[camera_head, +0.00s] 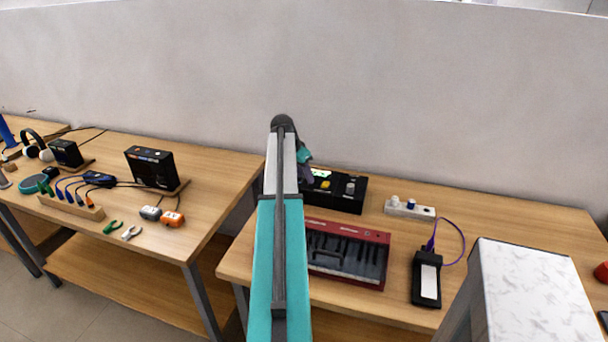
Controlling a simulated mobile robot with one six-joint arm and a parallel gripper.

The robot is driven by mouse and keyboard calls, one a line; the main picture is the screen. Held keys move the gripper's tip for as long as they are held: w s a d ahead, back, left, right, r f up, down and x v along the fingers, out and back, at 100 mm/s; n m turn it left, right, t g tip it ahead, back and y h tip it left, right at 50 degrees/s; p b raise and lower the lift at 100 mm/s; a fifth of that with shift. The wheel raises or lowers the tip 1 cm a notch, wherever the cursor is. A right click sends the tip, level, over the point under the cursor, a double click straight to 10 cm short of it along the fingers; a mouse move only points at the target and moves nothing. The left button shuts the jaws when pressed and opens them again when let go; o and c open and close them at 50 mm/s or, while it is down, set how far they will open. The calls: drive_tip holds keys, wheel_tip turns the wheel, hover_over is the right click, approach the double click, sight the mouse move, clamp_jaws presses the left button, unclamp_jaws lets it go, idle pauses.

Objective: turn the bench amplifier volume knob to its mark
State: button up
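A black box (338,200) with a small lit green display, a yellow knob or button (325,184) and a grey knob (350,188) stands at the back of the right table. It looks like the bench amplifier. Its left end is hidden by my arm, and no mark on it can be made out. My gripper (306,176) is mostly hidden behind my arm's upper end, at the box's left side. Its fingers cannot be seen clearly, nor whether they touch anything.
A red keyboard (375,237) lies in front of the box. A white socket strip (409,209) and a black device with a purple cable (426,280) are to its right. A gap separates the left table (215,170), which holds cables and tools. A wall stands behind.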

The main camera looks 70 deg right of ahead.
drive_tip(key=b+v, duration=0.2)
drive_tip(key=v, duration=1.1)
drive_tip(key=shift+a+r, duration=0.2)
drive_tip(key=shift+r, duration=0.05)
drive_tip(key=shift+r, duration=0.1)
